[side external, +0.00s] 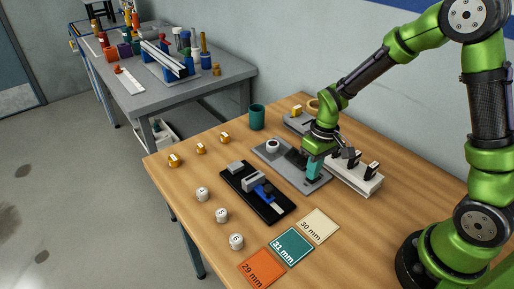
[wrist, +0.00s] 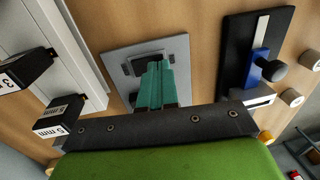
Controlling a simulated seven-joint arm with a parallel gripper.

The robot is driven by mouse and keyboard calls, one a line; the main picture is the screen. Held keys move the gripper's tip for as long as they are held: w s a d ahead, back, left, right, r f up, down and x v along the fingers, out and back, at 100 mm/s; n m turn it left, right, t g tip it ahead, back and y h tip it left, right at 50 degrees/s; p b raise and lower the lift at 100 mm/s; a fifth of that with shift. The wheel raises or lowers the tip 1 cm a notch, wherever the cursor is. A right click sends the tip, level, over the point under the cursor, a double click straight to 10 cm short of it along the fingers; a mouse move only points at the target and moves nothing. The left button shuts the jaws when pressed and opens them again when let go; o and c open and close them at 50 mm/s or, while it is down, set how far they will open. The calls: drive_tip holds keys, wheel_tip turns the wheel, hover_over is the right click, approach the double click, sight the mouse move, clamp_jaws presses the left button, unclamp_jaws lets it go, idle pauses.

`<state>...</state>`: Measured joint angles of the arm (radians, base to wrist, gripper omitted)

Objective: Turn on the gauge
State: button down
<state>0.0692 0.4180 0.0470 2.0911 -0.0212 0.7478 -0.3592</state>
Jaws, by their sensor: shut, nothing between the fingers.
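A grey plate (side external: 312,187) lies mid-table with a white round part with a dark centre (side external: 273,146) and a dark block (side external: 296,157) on it. I cannot tell for certain which device is the gauge; this plate is one candidate. My gripper (side external: 313,178) points down over the plate's right part, its teal fingers shut and empty. In the wrist view, the fingers (wrist: 157,66) overlap a dark part (wrist: 133,66) on the grey plate and hide some of it. Contact cannot be told. A black fixture with a blue slider (side external: 263,190) stands left of the gripper.
A pale rail with black blocks (side external: 356,174) stands close on the right. Orange, teal and cream cards (side external: 291,246) lie in front. Several white weights (side external: 221,215) and yellow pieces (side external: 200,148) line the left. A teal cup (side external: 257,117) stands behind.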

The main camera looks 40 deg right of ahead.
drive_tip(key=shift+f, duration=0.35)
drive_tip(key=shift+a+f, duration=0.15)
drive_tip(key=shift+f, duration=0.05)
drive_tip(key=shift+d+r, duration=0.2)
drive_tip(key=shift+d, duration=0.6)
wheel_tip(320, 180, up, 14)
drive_tip(key=d, duration=0.1)
drive_tip(key=shift+d, duration=0.4)
